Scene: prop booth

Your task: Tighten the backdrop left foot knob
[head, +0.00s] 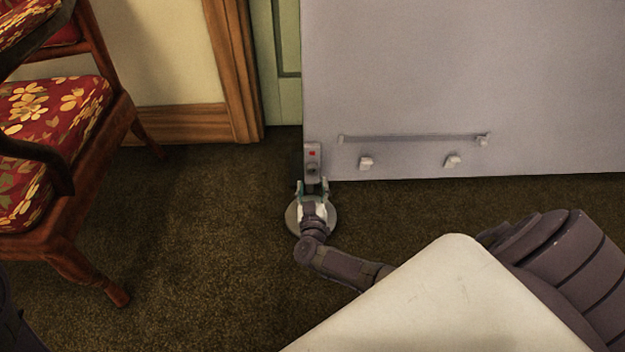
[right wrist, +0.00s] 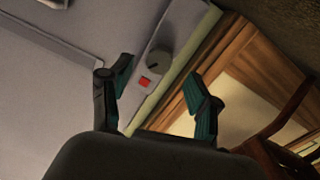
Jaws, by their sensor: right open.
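The backdrop (head: 450,70) is a large pale grey panel on the right of the head view. At its lower left corner is a grey upright plate (head: 312,147) with a red mark, above a round grey foot (head: 293,217) on the carpet. A dark round knob (right wrist: 159,60) stands out from this plate beside the red square (right wrist: 145,82) in the right wrist view. My right gripper (head: 313,187) is open in front of the plate. In the wrist view its teal-padded fingers (right wrist: 162,68) are apart, with the knob between and beyond them. My left gripper is not in view.
A wooden chair (head: 60,235) with a red floral seat stands at the left. A bar (head: 410,138) and two small pale fittings (head: 366,162) are on the panel's lower part. Brown carpet (head: 200,220) is clear between chair and foot. A wooden door frame (head: 232,70) stands behind.

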